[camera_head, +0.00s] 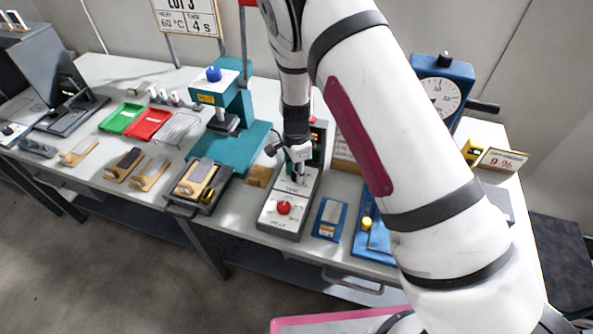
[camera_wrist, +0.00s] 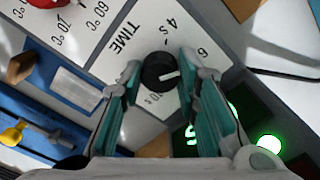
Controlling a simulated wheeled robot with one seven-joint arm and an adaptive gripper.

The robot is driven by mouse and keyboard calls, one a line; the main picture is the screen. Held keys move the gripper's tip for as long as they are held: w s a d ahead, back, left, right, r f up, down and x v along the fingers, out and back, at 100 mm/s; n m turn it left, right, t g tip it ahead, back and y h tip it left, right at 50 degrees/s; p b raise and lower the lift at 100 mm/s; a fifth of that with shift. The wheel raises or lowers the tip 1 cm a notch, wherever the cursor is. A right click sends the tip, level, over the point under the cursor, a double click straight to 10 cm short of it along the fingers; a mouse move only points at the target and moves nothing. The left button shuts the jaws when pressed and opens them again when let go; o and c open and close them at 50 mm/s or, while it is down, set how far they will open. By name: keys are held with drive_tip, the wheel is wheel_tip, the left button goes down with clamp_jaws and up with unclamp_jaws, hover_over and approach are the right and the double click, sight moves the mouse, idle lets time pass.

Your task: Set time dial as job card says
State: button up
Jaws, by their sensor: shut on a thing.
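The job card (camera_head: 188,18) on the wall reads LOT 3, heat 60 °C, time 4 s. The time dial (camera_wrist: 158,72) is a round black knob with a white pointer on a pale control panel (camera_head: 269,219). In the wrist view its pointer faces right, towards one finger, and away from the "4 s" mark above the knob. A "6" shows at upper right, and another mark below is partly hidden. My gripper (camera_wrist: 160,74) is shut on the time dial, one finger on each side. In the head view my gripper (camera_head: 299,165) mostly hides the dial.
The red heat knob (camera_head: 284,208) sits at the panel's near end. A teal press (camera_head: 240,147) stands to the left, and a small blue box (camera_head: 330,219) to the right. A green lamp (camera_wrist: 268,143) glows beside the panel's dark display. A blue gauge (camera_head: 441,92) stands behind my arm.

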drive_tip(key=n+b, duration=0.1)
drive_tip(key=n, duration=0.5)
drive_tip(key=shift+n+b, duration=0.7)
drive_tip(key=shift+n, duration=2)
drive_tip(key=o, duration=1.2)
wheel_tip(320, 180, up, 12)
drive_tip(key=shift+r, duration=0.1)
